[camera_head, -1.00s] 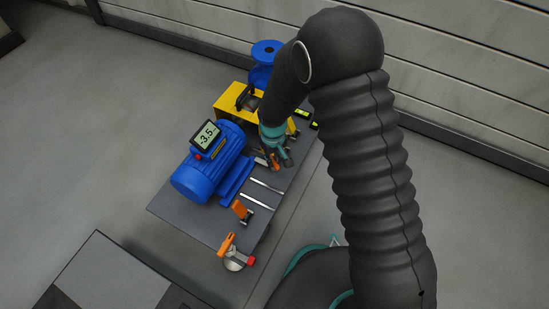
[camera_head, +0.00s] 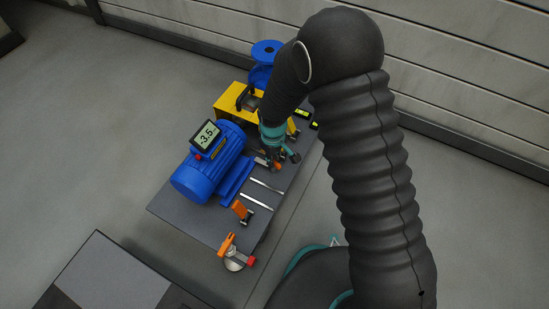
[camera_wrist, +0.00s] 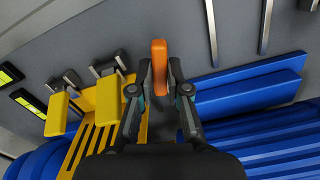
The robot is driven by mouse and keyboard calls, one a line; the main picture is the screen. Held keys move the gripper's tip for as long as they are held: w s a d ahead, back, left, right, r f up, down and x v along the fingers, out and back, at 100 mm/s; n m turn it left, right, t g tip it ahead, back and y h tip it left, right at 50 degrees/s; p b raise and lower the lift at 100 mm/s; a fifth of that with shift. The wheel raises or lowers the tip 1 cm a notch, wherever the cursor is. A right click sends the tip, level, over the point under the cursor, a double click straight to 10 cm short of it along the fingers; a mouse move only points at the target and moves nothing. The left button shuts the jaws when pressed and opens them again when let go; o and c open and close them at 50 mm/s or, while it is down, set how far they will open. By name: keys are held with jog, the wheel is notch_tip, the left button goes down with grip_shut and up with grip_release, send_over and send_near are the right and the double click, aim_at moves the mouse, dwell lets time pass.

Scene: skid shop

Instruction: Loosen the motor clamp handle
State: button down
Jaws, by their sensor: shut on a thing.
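The orange clamp handle (camera_wrist: 159,62) stands between my fingertips in the wrist view. My gripper (camera_wrist: 160,78) is shut on it, one finger against each side. In the head view my gripper (camera_head: 284,157) is low over the grey skid plate, just right of the blue motor (camera_head: 200,182), and mostly hides the handle and its clamp. The motor's blue foot (camera_wrist: 250,90) lies right of the handle in the wrist view. A display (camera_head: 207,136) reading about 3.5 sits on the motor.
A yellow coupling guard (camera_head: 228,98) and a blue pump (camera_head: 265,50) stand behind the motor. Orange-handled parts (camera_head: 241,210) (camera_head: 227,244) are near the front edge. Yellow-green level vials (camera_head: 302,114) lie at the right edge.

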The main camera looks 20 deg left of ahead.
jog(key=shift+d+n, duration=0.1)
jog(key=shift+n, duration=1.2)
jog(key=c, duration=1)
grip_release()
jog(key=shift+o, duration=0.2)
jog(key=shift+r+p, duration=2.15)
jog(key=shift+r, duration=1.4)
